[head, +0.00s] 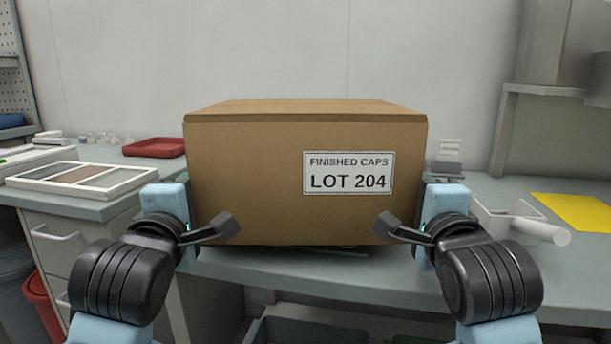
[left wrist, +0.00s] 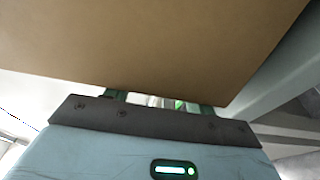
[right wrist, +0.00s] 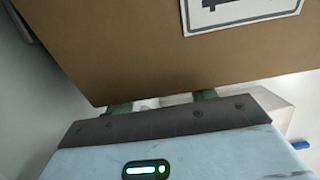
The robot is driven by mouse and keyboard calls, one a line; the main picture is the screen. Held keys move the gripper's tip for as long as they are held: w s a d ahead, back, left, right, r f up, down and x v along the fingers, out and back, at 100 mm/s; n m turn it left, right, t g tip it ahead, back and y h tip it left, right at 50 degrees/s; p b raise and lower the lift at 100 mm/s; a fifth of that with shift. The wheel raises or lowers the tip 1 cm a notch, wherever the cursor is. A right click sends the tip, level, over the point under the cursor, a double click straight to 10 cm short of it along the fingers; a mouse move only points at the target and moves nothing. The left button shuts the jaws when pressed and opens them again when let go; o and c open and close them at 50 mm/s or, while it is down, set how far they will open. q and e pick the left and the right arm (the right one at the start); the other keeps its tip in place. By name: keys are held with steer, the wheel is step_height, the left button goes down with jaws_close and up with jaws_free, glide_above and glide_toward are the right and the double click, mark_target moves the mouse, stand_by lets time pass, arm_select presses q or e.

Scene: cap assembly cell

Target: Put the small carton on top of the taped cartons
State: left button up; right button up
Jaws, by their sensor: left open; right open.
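A brown carton (head: 250,175) with a white label reading "FINISHED CAPS LOT 204" is upright in the middle of the head view. No tape shows on it, and no second carton is in view. My left gripper (left wrist: 160,101) is at the carton's left side, and my right gripper (right wrist: 162,101) is at its right side. Both are open, with their green fingers spread and partly hidden by the carton. The carton is between the two grippers. I cannot tell whether they press on it, or whether its bottom is clear of the bench (head: 370,275).
A sectioned white tray (head: 80,180) and a red tray (head: 155,147) lie at the left. At the right are a yellow sheet (head: 580,212) and a white cylinder (head: 540,231). A red bin (head: 42,300) stands on the floor at left. A wall is behind.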

arm_select(q)
steer(key=shift+d, duration=0.3)
arm_select(e)
steer(key=shift+a, duration=0.3)
